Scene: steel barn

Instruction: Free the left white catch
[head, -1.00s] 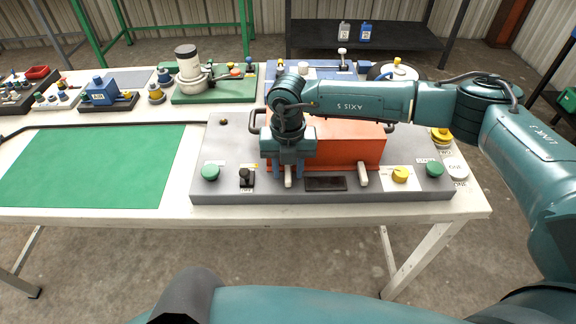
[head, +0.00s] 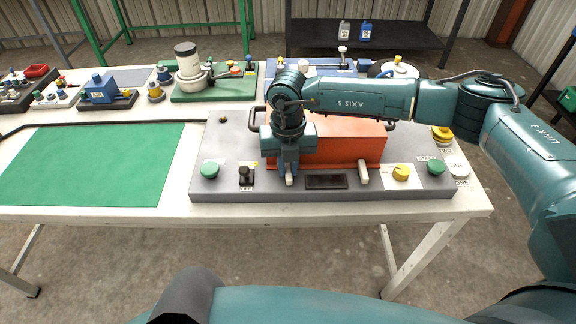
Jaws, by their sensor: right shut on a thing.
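The left white catch (head: 289,181) is on the front of the orange box (head: 345,148), which sits on a grey panel (head: 220,143). My right gripper (head: 290,174) reaches down over the catch with its blue fingers closed on it; only the catch's lower end shows below them. The fingers and wrist hide its upper part. The right white catch (head: 363,174) is further right on the box's front and nothing touches it. My left gripper is not in view.
The panel also carries a green knob (head: 210,171), a black switch (head: 246,176), a yellow knob (head: 401,172), a green button (head: 436,167) and a dark display (head: 326,181). A green mat (head: 95,165) lies clear to the left. Other devices stand behind.

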